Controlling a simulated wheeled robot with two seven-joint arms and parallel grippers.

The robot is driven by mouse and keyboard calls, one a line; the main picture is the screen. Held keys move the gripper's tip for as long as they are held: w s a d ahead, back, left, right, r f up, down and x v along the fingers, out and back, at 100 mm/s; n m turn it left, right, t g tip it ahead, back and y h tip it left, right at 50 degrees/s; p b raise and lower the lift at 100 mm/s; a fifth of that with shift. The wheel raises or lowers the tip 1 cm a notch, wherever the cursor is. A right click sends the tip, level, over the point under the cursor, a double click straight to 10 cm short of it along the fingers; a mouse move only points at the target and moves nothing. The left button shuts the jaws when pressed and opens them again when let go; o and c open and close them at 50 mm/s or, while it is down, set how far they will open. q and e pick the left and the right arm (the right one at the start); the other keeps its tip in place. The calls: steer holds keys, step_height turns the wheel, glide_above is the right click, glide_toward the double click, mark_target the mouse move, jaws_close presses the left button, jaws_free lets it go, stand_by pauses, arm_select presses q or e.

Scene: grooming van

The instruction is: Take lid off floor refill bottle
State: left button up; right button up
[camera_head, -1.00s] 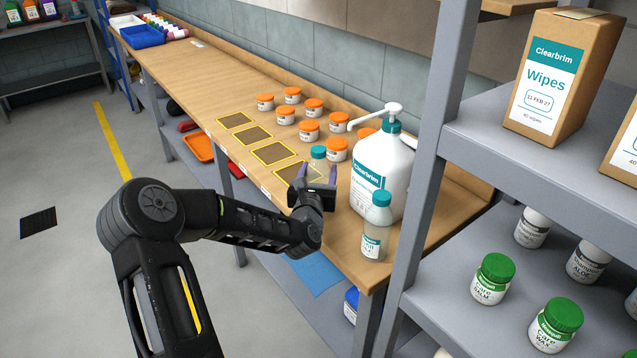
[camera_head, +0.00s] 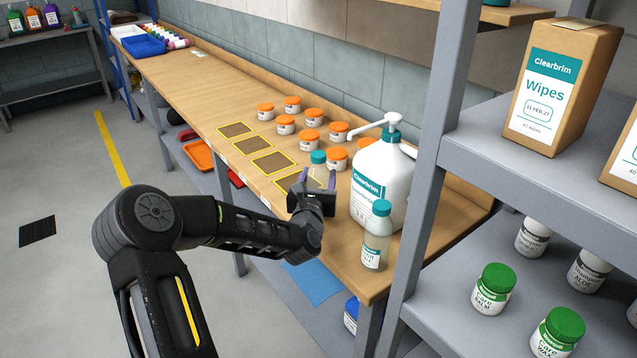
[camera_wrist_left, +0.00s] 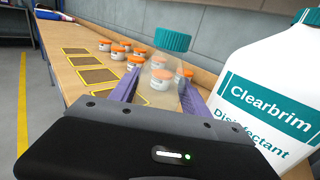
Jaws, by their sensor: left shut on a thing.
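A clear bottle with a teal lid (camera_head: 318,157) stands upright between the fingers of my left gripper (camera_head: 314,180). In the left wrist view the lid (camera_wrist_left: 172,40) sits on the bottle, above the purple fingertips (camera_wrist_left: 160,90). The left gripper is shut on the clear bottle's body (camera_wrist_left: 162,72), with the lid clear of the fingers. Its label is not readable, and its base is hidden by the gripper. A second, similar teal-capped bottle (camera_head: 375,245) stands on the bench nearer the front; its label is hard to read. My right gripper is not in view.
A large white Clearbrim pump jug (camera_head: 375,185) stands close right of the gripper. Several orange-lidded jars (camera_head: 310,139) stand behind it. Yellow-edged dark squares (camera_head: 273,163) lie along the bench's front. A grey shelf post (camera_head: 432,160) rises at the right.

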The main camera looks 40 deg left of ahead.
mark_target(318, 154)
arm_select(q)
step_height(318, 154, up, 9)
steer(key=shift+f, duration=0.1)
stand_by(0.7)
steer(key=o, duration=0.9)
jaws_close()
